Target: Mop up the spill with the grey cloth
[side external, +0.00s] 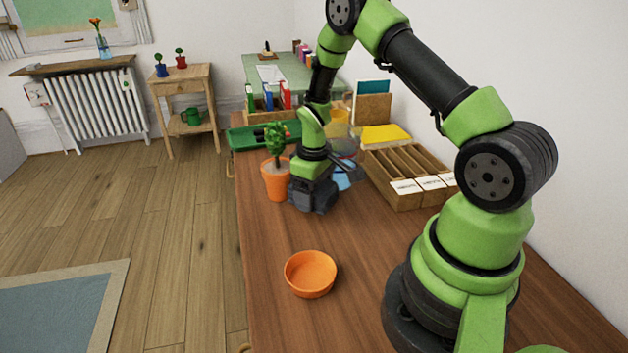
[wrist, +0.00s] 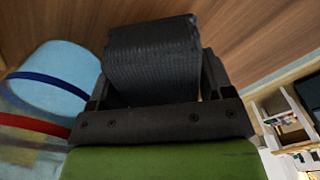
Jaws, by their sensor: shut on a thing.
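My gripper (side external: 312,178) points down over the wooden table, just right of a potted plant. It is shut on the dark grey cloth (side external: 316,200), which hangs bunched below the fingers at table height. In the wrist view the ribbed grey cloth (wrist: 153,55) fills the space between the fingers. I cannot tell whether the cloth touches the table. No spill shows clearly in either view; the area under and behind the gripper is hidden.
An orange pot with a plant (side external: 277,182) stands close left of the gripper. A light blue thing (side external: 343,181) is close behind it. A wooden divided box (side external: 405,175) stands to the right. An orange bowl (side external: 311,273) sits in front.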

